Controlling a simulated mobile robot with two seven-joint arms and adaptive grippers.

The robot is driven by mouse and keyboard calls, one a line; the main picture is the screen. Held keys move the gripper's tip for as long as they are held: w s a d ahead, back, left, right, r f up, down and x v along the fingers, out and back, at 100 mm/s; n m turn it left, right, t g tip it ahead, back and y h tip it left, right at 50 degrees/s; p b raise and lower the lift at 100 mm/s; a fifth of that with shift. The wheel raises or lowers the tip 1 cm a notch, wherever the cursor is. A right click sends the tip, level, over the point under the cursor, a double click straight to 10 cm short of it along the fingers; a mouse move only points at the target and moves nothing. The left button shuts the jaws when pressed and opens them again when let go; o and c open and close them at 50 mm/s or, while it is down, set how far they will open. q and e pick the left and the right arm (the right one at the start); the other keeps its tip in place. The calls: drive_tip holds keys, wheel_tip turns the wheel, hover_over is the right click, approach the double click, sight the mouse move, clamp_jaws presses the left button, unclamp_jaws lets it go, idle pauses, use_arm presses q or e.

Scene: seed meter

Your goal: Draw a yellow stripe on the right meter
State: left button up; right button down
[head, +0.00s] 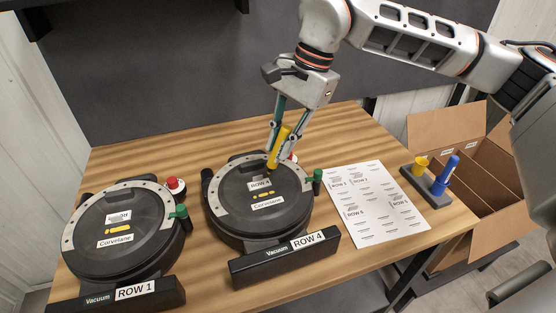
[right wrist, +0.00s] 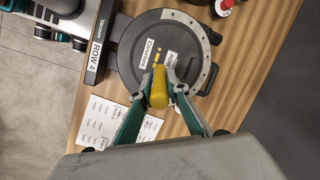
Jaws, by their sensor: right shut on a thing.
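The right meter (head: 255,205) is a round black-lidded unit with a grey rim and a "ROW 4" front plate (head: 285,256). It also shows in the right wrist view (right wrist: 140,65). My right gripper (head: 280,140) is shut on a yellow marker (head: 278,150), held tilted with its tip down over the far part of the lid, by the small "ROW 4" label. I cannot tell whether the tip touches the lid. In the right wrist view the marker (right wrist: 159,88) sits between both fingertips. Small yellow marks (head: 263,196) show mid-lid. My left gripper is not in view.
The left meter (head: 118,230), marked "ROW 1", stands at the left. A white label sheet (head: 372,205) lies right of the right meter. A dark holder (head: 424,188) has a yellow cap (head: 421,163) and a blue marker (head: 446,175). An open cardboard box (head: 450,130) stands beyond the table's right edge.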

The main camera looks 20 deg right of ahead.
drive_tip(key=w+a+f+g+b, duration=0.1)
drive_tip(key=f+g+y+b, duration=0.1)
drive_tip(key=f+b, duration=0.1)
drive_tip(key=w+a+f+g+b, duration=0.1)
drive_tip(key=b, duration=0.1)
drive_tip(key=shift+w+a+f+n+g, duration=0.15)
drive_tip(key=shift+w+a+n+g, duration=0.15)
drive_tip(key=shift+a+n, duration=0.1)
drive_tip(key=shift+f, duration=0.7)
idle(0.6)
drive_tip(key=shift+f, duration=0.4)
idle(0.9)
drive_tip(key=shift+d+r, duration=0.1)
drive_tip(key=shift+d, duration=0.25)
drive_tip(key=shift+d+p, duration=0.3)
drive_tip(key=shift+p, duration=0.2)
idle(0.3)
